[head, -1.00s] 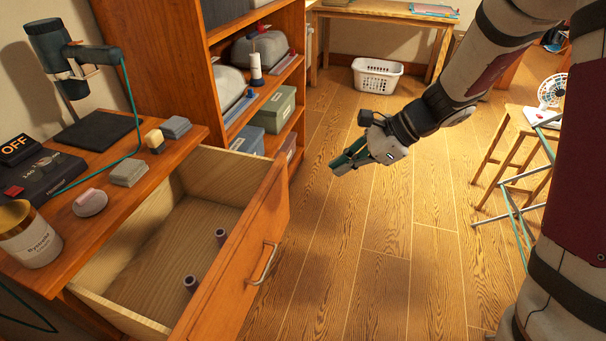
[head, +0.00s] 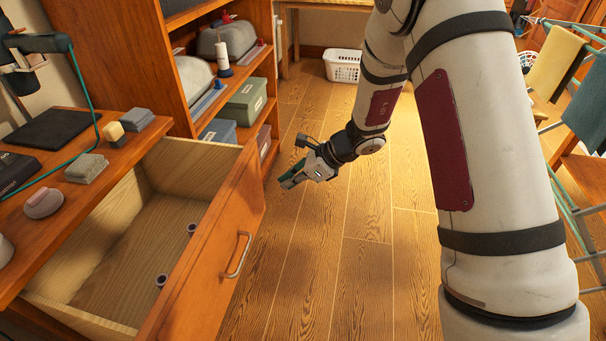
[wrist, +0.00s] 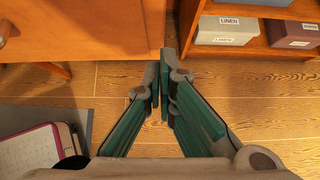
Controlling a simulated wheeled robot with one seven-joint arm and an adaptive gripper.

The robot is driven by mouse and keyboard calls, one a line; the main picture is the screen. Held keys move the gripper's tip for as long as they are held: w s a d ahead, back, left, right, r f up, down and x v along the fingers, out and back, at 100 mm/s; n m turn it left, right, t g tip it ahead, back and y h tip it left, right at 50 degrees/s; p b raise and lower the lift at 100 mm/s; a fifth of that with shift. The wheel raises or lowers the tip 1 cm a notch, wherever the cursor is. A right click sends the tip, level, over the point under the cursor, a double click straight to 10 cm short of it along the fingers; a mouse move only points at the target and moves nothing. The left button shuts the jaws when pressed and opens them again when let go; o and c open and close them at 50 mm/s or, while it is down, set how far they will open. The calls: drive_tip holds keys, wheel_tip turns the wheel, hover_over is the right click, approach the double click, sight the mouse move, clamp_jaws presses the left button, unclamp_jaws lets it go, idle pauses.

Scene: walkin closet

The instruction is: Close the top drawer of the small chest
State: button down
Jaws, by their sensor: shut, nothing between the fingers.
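The small chest (head: 100,149) stands at the left in the head view, with its top drawer (head: 200,275) pulled far out. The drawer's front has a metal bar handle (head: 238,255). Two small dark cylinders (head: 161,281) lie inside the drawer. My gripper (head: 284,184) is in front of the drawer, to the right of its front panel and apart from the handle. In the wrist view its fingers (wrist: 164,95) are together and empty. An orange wooden panel (wrist: 80,30) shows just beyond the fingertips there.
A wooden shelf unit with grey and green boxes (head: 247,99) stands behind the chest. A white laundry basket (head: 343,66) sits on the floor at the back. A drying rack with towels (head: 557,62) is at the right. The wooden floor (head: 320,270) before the drawer is clear.

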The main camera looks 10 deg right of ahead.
sight(190, 165)
drive_tip(key=shift+w+a+r, duration=0.1)
drive_tip(key=shift+w+a, duration=0.25)
drive_tip(key=shift+a, duration=0.5)
drive_tip(key=shift+w+a+r, duration=0.1)
drive_tip(key=shift+w+a, duration=0.2)
drive_tip(key=shift+a, duration=0.55)
drive_tip(key=w+a, duration=0.2)
drive_tip(key=a, duration=0.5)
drive_tip(key=w+a, duration=0.3)
drive_tip(key=a, duration=0.5)
drive_tip(key=w+a, duration=0.3)
drive_tip(key=a, duration=0.4)
drive_tip(key=shift+a, duration=0.35)
drive_tip(key=shift+a+r, duration=0.1)
